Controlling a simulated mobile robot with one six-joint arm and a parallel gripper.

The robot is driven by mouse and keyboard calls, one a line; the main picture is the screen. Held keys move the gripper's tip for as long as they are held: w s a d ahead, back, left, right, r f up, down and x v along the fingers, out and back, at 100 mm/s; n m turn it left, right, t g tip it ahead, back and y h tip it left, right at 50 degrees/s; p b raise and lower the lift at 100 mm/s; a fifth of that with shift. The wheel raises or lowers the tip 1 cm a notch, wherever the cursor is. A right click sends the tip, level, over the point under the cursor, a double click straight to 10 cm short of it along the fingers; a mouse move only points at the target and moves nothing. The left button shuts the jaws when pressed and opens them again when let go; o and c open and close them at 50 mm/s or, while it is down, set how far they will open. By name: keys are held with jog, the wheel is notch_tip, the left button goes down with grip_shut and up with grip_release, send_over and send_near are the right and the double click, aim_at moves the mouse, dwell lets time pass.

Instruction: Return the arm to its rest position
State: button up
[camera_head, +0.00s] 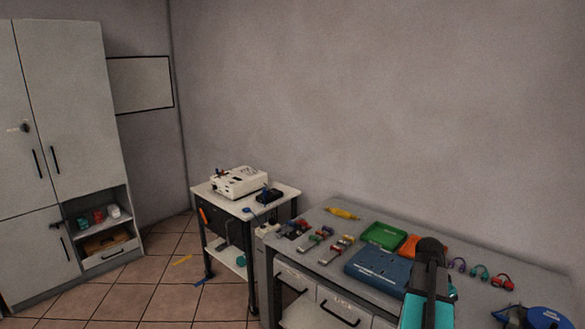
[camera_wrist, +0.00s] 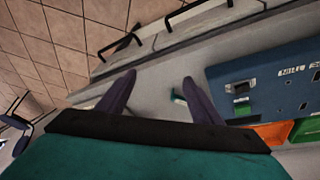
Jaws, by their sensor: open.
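My gripper (camera_wrist: 158,82) is open in the wrist view, with its two dark fingers spread apart. No object is held between them. It is over the grey workbench (camera_wrist: 150,98), left of a blue panel (camera_wrist: 260,72). A small green and white piece (camera_wrist: 178,97) shows beside the right finger, partly hidden by it. In the head view my arm rises at the bottom right in front of the bench, its dark and teal parts hiding some of the bench top. The fingers cannot be made out there.
On the bench (camera_head: 325,257) are the blue panel (camera_head: 376,272), a green tray (camera_head: 383,235), an orange tray (camera_head: 409,245), a yellow tool (camera_head: 343,213) and several coloured cables (camera_head: 480,271). A cart (camera_head: 226,205) holds a white device (camera_head: 238,182). A cabinet (camera_head: 65,115) stands left. The tiled floor between is mostly clear.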

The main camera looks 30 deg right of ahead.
jog(key=w+a+f+n+g+y, duration=0.1)
jog(key=w+a+f+n, duration=0.35)
jog(key=a+f, duration=0.85)
jog(key=w+a+f+n+g+y, duration=0.1)
jog(key=w+a+f+n, duration=0.3)
jog(key=a+f, duration=0.95)
jog(key=s+a+f+n, duration=0.4)
jog(key=s+a, duration=0.1)
jog(key=a, duration=0.4)
jog(key=s+a+f+n+g+y, duration=0.1)
jog(key=s+a+f+n, duration=0.3)
jog(key=a, duration=0.6)
jog(key=s+a+f+n+g, duration=0.1)
jog(key=s+a+f+n, duration=0.3)
jog(key=s+a, duration=0.4)
jog(key=shift+a+f+y, duration=0.25)
jog(key=shift+a+y, duration=0.05)
jog(key=shift+a, duration=0.65)
